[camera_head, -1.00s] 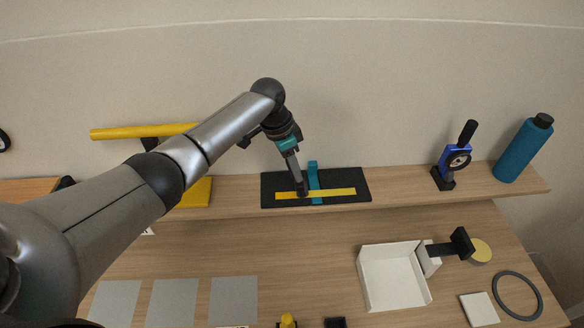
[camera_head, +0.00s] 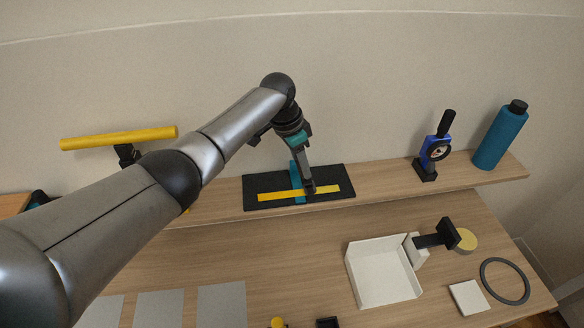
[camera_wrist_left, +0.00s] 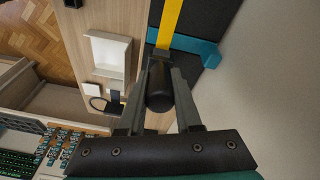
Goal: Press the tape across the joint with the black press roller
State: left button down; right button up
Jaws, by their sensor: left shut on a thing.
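My left gripper (camera_head: 309,186) is shut on the black press roller (camera_wrist_left: 158,92), which shows between the fingers in the left wrist view. The roller is low over the yellow tape (camera_head: 270,195), just right of the teal strip (camera_head: 295,170); contact cannot be told for certain. The tape lies across the teal strip on a black mat (camera_head: 340,174). In the left wrist view the tape (camera_wrist_left: 171,18) runs from the top to the teal strip (camera_wrist_left: 198,46), and the roller is just below it. My right gripper is not in view.
The mat lies on a raised wooden shelf (camera_head: 385,186). On its right stand a blue device with a black handle (camera_head: 434,148) and a teal bottle (camera_head: 500,138). Below are a white tray (camera_head: 383,280), a grey ring (camera_head: 504,281) and grey sheets (camera_head: 221,303). A yellow bar (camera_head: 118,138) is left.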

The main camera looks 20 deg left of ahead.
pick_arm(q)
jog(key=shift+d+f, duration=0.1)
jog(key=shift+d, duration=0.25)
jog(key=shift+w, duration=0.1)
jog(key=d, duration=0.1)
jog(key=w+d+b, duration=0.1)
jog(key=d+b, duration=0.1)
jog(key=shift+w+d, duration=0.2)
jog(key=shift+w, duration=0.15)
dwell(0.3)
jog(key=d+b, duration=0.1)
jog(key=w+d+b, duration=0.1)
jog(key=d+b, duration=0.1)
jog(key=b, duration=0.1)
jog(key=shift+w, duration=0.25)
